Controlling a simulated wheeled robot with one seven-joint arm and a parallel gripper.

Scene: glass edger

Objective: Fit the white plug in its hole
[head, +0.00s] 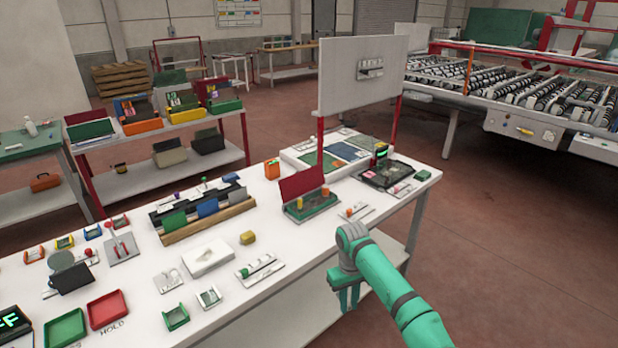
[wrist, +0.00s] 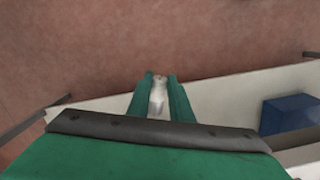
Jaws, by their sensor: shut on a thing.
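My gripper (head: 348,299) is beyond the right front edge of the white table in the head view, with its fingers pointing down. In the wrist view my gripper (wrist: 160,78) is shut on a small white piece that looks like the white plug (wrist: 158,97), held between the two green fingers. The plug is too small or hidden to make out in the head view. I cannot tell which opening is its hole; a white block (head: 208,257) and a small plate with light cylinders (head: 259,268) lie on the table to the left of my gripper.
The white table (head: 228,300) carries many small fixtures. A green tray (head: 65,328) and a red tray (head: 107,309) sit at its front left. A red-backed green stand (head: 305,195) and an upright white panel (head: 360,75) rise behind. A blue box (wrist: 288,113) shows in the wrist view.

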